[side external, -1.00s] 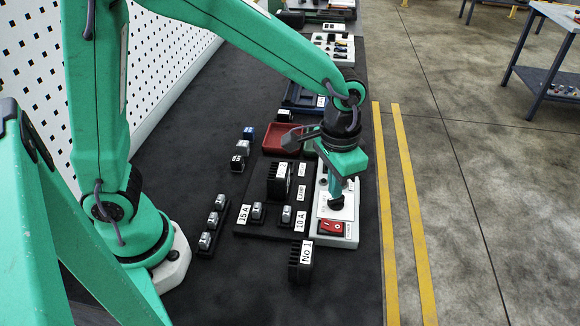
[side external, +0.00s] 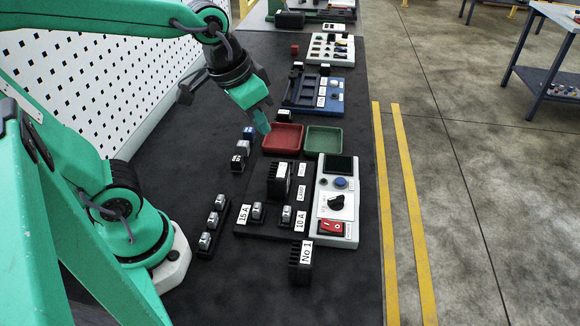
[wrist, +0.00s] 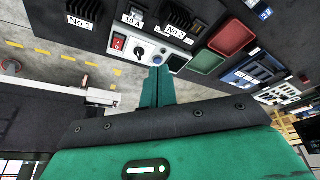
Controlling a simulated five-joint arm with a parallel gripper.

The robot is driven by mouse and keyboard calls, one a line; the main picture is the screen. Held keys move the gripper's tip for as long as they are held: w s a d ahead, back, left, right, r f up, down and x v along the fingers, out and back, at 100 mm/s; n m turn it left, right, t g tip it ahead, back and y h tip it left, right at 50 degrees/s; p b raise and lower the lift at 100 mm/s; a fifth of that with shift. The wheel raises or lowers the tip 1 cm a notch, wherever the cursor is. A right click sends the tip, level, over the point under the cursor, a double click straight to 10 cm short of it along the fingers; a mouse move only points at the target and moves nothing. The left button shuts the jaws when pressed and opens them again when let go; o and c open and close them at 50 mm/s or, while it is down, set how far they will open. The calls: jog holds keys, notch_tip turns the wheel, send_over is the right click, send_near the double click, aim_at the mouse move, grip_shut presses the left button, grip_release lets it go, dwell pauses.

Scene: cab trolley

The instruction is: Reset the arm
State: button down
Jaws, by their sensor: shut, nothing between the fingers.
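My gripper (side external: 266,122) is shut and empty. In the side view it is raised above the bench mat, just left of the red tray (side external: 283,138), with its fingers angled downward. In the wrist view the fingers (wrist: 157,84) are together, below the white control box (wrist: 140,50). In the side view that box (side external: 324,205) stands clear of the arm, with a dark screen, a blue button, a black knob and a red switch (side external: 331,227).
A green tray (side external: 323,140) sits beside the red one. A black panel (side external: 250,229) holds a finned block (side external: 279,182) and small grey parts. Another finned block (side external: 300,263) marked No 1 stands in front. A blue fixture (side external: 330,97) lies behind.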

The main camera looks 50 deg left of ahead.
jog(key=shift+n+t, duration=0.4)
jog(key=shift+t, duration=0.4)
jog(key=shift+s+a+r, duration=0.2)
jog(key=shift+s+a, duration=0.4)
jog(key=shift+s, duration=0.2)
jog(key=shift+s+a+r, duration=0.15)
jog(key=shift+s+a, duration=0.4)
jog(key=shift+s, duration=0.2)
jog(key=shift+s+a+r, duration=0.2)
jog(key=shift+s+a, duration=0.4)
jog(key=shift+s, duration=0.2)
